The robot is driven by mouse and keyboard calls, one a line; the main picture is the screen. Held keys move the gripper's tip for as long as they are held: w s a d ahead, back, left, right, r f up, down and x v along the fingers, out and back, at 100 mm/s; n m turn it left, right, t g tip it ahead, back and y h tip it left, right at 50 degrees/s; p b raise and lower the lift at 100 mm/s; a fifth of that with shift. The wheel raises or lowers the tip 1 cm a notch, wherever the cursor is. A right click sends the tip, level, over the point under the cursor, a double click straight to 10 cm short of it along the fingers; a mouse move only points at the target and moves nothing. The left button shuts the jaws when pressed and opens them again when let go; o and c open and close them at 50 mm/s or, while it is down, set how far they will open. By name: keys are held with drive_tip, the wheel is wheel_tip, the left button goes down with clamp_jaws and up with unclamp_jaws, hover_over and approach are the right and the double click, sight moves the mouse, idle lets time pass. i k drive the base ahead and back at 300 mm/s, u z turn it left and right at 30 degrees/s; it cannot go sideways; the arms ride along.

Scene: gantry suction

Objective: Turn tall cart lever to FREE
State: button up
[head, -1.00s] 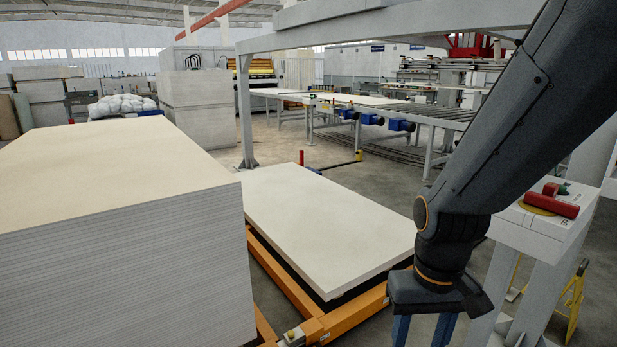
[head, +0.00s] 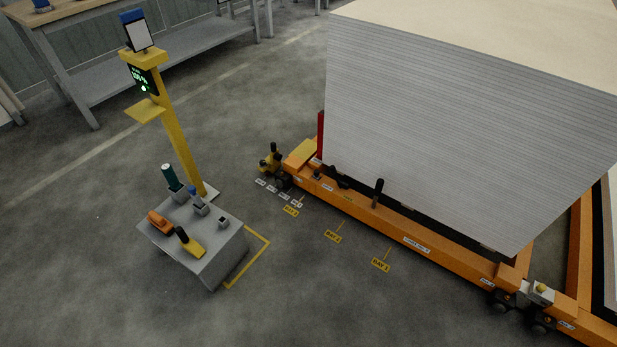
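The tall cart is a low orange cart (head: 400,228) on the right, loaded with a tall stack of pale boards (head: 450,130). A black lever (head: 377,190) stands nearly upright on its near side rail. A second, lower black handle (head: 337,178) sits further left on the same rail and looks tilted. Small labels on the rail are too small to read, so I cannot tell which of the two is the lever or where FREE is marked. My gripper is not in view.
A grey box (head: 213,262) with several tools on top stands left of the cart. A yellow post (head: 174,135) with a screen stands behind it. A workbench (head: 160,70) is at the back left. Yellow bay marks (head: 381,264) lie on the floor, which is clear in front.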

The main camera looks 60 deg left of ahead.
sight(333, 171)
drive_tip(key=u, duration=2.35)
drive_tip(key=i, duration=1.1)
drive_tip(key=z, duration=0.3)
